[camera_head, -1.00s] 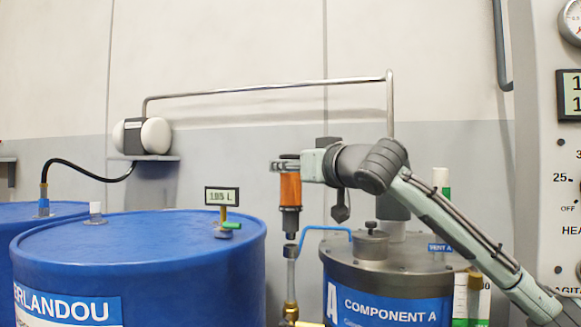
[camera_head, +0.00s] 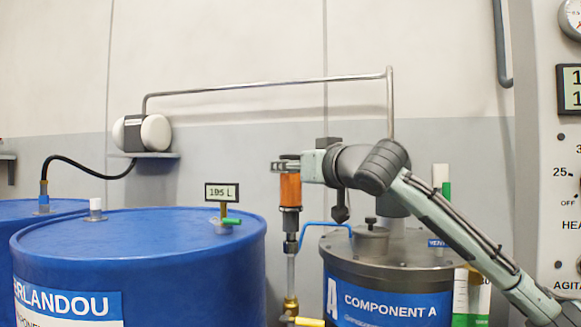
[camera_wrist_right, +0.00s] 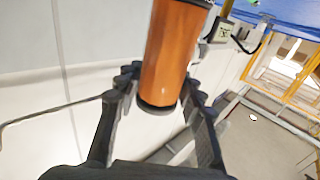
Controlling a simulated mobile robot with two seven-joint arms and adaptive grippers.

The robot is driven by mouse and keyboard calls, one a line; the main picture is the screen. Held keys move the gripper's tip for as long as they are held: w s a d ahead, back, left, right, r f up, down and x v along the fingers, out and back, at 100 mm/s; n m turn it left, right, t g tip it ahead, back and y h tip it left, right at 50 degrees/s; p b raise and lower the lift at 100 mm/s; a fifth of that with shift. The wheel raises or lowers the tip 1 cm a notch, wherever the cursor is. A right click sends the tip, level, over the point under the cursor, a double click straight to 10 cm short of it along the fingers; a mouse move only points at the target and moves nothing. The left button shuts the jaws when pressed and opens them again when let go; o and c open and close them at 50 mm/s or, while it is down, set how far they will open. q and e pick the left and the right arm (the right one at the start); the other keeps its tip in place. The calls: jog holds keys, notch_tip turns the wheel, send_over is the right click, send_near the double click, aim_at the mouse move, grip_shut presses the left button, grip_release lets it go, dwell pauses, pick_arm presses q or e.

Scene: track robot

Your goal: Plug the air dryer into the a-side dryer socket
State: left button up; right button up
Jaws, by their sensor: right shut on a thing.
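The air dryer is an orange cylinder (camera_head: 290,190) with a dark top and a grey lower fitting, held upright. My right gripper (camera_head: 286,166) is shut around its top end. In the right wrist view the fingers (camera_wrist_right: 162,88) flank the orange dryer (camera_wrist_right: 175,50) near its black end cap. My left gripper is out of view.
The grey Component A tank (camera_head: 385,262) stands just right of the pipe, with fittings on its lid. A blue drum (camera_head: 150,245) with a small display (camera_head: 221,193) stands to the left. A control panel (camera_head: 550,200) is at the far right.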

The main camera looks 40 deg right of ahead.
jog(key=shift+f+b, duration=0.8)
jog(key=shift+f, duration=0.2)
jog(key=o, duration=1.3)
jog(key=shift+o, duration=0.2)
jog(key=s, duration=0.6)
jog(key=shift+a, duration=0.25)
jog(key=shift+s+a, duration=0.35)
jog(key=shift+s, duration=0.3)
jog(key=shift+s+d, duration=0.1)
jog(key=shift+s, duration=2.25)
